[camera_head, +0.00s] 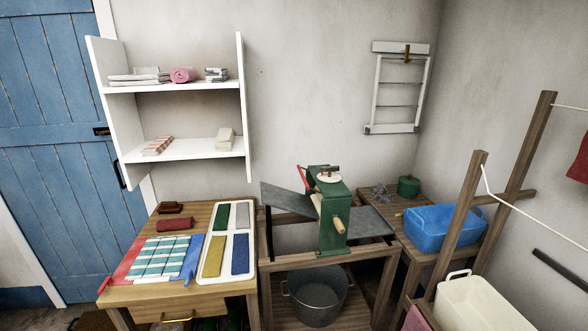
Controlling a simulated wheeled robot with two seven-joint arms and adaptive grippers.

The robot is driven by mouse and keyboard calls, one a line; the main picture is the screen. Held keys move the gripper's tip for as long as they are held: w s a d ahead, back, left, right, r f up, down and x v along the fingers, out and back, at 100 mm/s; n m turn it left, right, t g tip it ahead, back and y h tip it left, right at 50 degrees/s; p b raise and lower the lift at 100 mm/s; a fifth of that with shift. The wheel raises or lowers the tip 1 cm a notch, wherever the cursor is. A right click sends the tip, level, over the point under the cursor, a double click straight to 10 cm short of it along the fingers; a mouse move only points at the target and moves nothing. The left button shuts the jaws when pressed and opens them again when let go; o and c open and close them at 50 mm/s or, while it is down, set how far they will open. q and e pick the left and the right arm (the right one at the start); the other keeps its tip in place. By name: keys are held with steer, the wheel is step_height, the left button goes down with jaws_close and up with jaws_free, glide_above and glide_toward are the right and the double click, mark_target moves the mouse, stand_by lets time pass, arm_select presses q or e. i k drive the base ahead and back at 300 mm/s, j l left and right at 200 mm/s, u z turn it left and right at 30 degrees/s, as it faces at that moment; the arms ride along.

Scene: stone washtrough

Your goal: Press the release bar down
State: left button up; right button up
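A green wringer (336,222) stands clamped on a wooden stand in the middle of the view. It has a pale round disc on top and a wooden handle (339,226) on its near face. A red bar (302,178) sticks up at a slant at the wringer's upper left; it looks like the release bar, though I cannot be sure. Its lower end is hidden behind the green frame. Grey sloping boards (285,198) extend to either side of the wringer. Neither of my grippers is in view.
A wooden table (180,290) with folded cloths and a white tray (204,275) stands left of the wringer. A metal tub (317,301) sits below it. A blue basin (440,228), a wooden drying frame (470,200) and a cream tub (480,305) are at right.

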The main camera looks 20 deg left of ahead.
mark_target(307, 186)
steer(key=i+l+u, duration=0.25)
steer(key=i+u, duration=0.15)
steer(key=i, duration=0.2)
steer(key=i+l+u, duration=0.4)
steer(key=i, duration=0.2)
steer(key=k+j+z, duration=0.2)
steer(key=z, duration=0.15)
steer(key=k+j+z, duration=0.2)
steer(key=z, duration=0.2)
steer(key=k+j+z, duration=0.1)
steer(key=z, duration=0.25)
steer(key=k, duration=0.1)
